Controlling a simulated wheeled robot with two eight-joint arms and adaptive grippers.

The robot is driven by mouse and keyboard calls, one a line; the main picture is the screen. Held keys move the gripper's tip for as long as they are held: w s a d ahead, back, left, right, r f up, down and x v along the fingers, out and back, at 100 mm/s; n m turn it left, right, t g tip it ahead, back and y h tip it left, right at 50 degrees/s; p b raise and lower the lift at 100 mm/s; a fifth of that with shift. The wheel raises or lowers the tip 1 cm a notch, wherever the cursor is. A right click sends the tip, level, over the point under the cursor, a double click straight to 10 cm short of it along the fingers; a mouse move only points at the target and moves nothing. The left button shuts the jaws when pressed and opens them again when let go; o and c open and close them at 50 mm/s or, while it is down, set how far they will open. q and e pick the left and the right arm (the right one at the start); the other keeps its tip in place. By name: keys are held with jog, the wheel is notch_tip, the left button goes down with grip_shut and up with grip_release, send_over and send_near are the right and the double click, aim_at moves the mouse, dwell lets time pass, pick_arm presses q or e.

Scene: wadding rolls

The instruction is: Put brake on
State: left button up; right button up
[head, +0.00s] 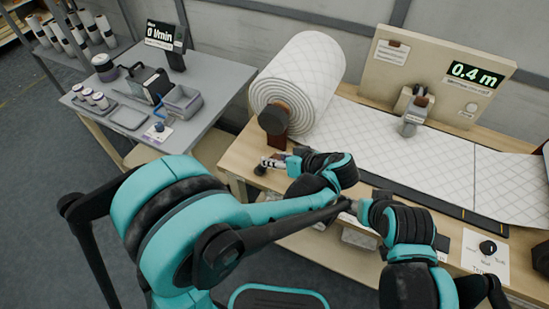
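A large quilted white wadding roll (305,80) lies on a holder at the left end of the wooden bench. Its dark round axle end (273,119) faces me above a reddish-brown bracket (279,139). A small dark knob (260,170) shows at the bench edge below the bracket; I cannot tell whether it is the brake. My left gripper (272,162) is right beside this knob, below the axle end. Its fingers are too small to tell open from shut, or whether they touch the knob. My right arm reaches in at the lower right; its gripper is not clearly visible.
Wadding runs from the roll rightward along the bench, past a small grey device (412,117) and a panel with a 0.4 m display (475,74). A dial card (487,252) is at the right. A grey side table (205,75) with trays and spools stands left.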

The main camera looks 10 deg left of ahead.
pick_arm(q)
notch_tip(320, 180, up, 10)
jog(key=shift+r, duration=0.1)
dwell(0.6)
dwell(0.4)
jog(key=shift+a, duration=0.3)
jog(key=s+a+f+m+h, duration=0.3)
jog(key=s+a+h, duration=0.1)
jog(key=s+a, duration=0.1)
jog(key=s+a+f+m+h, duration=0.3)
jog(key=s+a, duration=0.3)
jog(key=s, duration=0.2)
jog(key=shift+s+a+f+t+h, duration=0.3)
jog(key=shift+t+h, duration=0.1)
jog(key=shift+h, duration=0.4)
